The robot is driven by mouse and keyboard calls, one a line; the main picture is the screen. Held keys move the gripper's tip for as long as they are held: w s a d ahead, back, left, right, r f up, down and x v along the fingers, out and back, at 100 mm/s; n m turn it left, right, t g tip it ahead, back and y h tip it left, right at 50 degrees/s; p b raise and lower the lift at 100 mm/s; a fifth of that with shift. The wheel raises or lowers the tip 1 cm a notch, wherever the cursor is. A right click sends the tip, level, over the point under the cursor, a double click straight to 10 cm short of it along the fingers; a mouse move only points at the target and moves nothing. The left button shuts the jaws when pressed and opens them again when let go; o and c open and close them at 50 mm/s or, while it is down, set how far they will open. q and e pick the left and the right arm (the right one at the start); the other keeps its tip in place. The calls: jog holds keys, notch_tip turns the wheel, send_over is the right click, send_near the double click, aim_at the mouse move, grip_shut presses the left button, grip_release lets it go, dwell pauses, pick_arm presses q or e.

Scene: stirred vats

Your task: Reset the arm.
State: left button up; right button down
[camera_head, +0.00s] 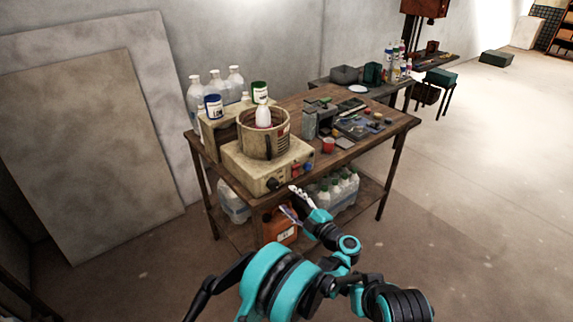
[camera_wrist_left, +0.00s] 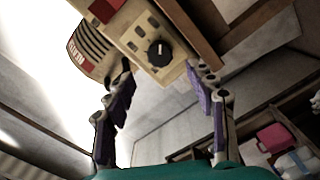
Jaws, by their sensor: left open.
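My left gripper (camera_head: 292,201) is open and empty in front of the table's front edge, just below the stirrer's control side. In the left wrist view its two purple-padded fingers (camera_wrist_left: 161,82) stand apart, with the stirrer's beige base (camera_wrist_left: 140,35) beyond them and a black dial (camera_wrist_left: 158,52) between their tips. In the head view the beige stirrer base (camera_head: 245,172) stands on the wooden table's near corner and carries a round vat (camera_head: 262,147). A white bottle (camera_head: 263,117) shows upright in the vat. My right gripper is not in view.
The wooden table (camera_head: 365,146) holds a grey box, a red cup (camera_head: 328,146) and small tools right of the stirrer. Clear bottles (camera_head: 235,82) stand behind. The lower shelf holds jugs (camera_head: 340,190) and an orange canister (camera_head: 280,228). Floor at right (camera_head: 470,220) is clear.

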pick_arm(q)
notch_tip(320, 180, up, 21)
jog(key=w+a+m+t+h, duration=0.3)
jog(key=m+t+h, duration=0.3)
jog(key=m+h, duration=0.1)
jog(key=s+r+m+g+h, duration=0.1)
jog(key=s+r+m+h, duration=0.4)
jog(key=m+h, duration=0.2)
jog(key=s+a+f+m+g+y, duration=0.1)
jog(key=s+a+f+g, duration=0.3)
jog(key=s, duration=0.6)
jog(key=s+a+f+m+g+y, duration=0.1)
jog(key=s+a+f+g, duration=0.3)
jog(key=s+a+f, duration=0.5)
jog(key=s+a+f+m+g+y, duration=0.1)
jog(key=s+a+f+m+g, duration=0.2)
jog(key=s+a+f, duration=0.3)
jog(key=s+f+g, duration=0.1)
jog(key=s+f, duration=0.2)
jog(key=s, duration=0.3)
jog(key=shift+a+g, duration=0.3)
jog(key=shift+a, duration=0.05)
